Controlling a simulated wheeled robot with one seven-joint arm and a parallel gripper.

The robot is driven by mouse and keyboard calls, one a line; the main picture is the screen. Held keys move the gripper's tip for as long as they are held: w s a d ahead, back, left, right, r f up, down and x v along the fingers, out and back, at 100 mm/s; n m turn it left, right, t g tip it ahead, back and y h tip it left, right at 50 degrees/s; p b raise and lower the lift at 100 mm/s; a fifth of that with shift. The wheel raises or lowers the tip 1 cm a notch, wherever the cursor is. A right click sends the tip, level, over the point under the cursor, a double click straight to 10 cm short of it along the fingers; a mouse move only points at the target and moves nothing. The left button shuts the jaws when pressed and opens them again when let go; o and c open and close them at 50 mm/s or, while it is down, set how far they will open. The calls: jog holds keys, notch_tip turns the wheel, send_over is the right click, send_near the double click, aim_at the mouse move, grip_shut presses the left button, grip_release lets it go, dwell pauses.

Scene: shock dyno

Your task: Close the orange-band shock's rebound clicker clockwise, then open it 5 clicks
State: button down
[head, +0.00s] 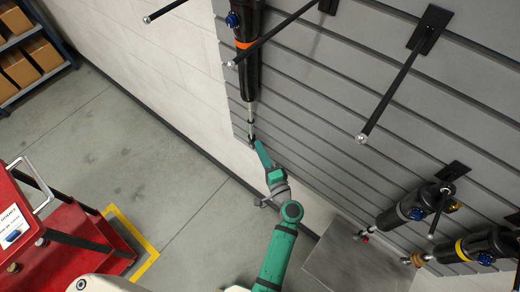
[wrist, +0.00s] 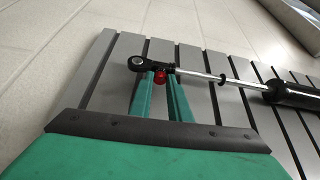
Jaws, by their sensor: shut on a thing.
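The orange-band shock (head: 246,70) hangs on the grey slatted wall in the head view, its orange band (head: 245,44) near the top and its rod end pointing down. My gripper (head: 254,141) is at that lower end. In the wrist view the shock's silver rod (wrist: 205,77) runs from the black body (wrist: 294,93) to a black eye (wrist: 138,63). The red rebound clicker (wrist: 159,77) sits beside the eye, between my green fingertips, which are shut on it. The fingers partly cover the knob, and no click marks can be made out.
Black pegs (head: 385,100) stick out from the wall near the shock. A grey-band shock (head: 408,209) and a yellow-band shock (head: 478,247) hang at lower right. A red cart (head: 75,225) stands at left on grey floor, with boxes on a shelf (head: 30,55) behind.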

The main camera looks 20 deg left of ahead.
dwell(0.4)
jog(key=c, duration=1.9)
grip_release()
jog(key=shift+d, duration=0.1)
jog(key=v, duration=1)
jog(key=shift+s+d, duration=0.2)
jog(key=shift+s, duration=0.15)
jog(key=shift+f, duration=0.15)
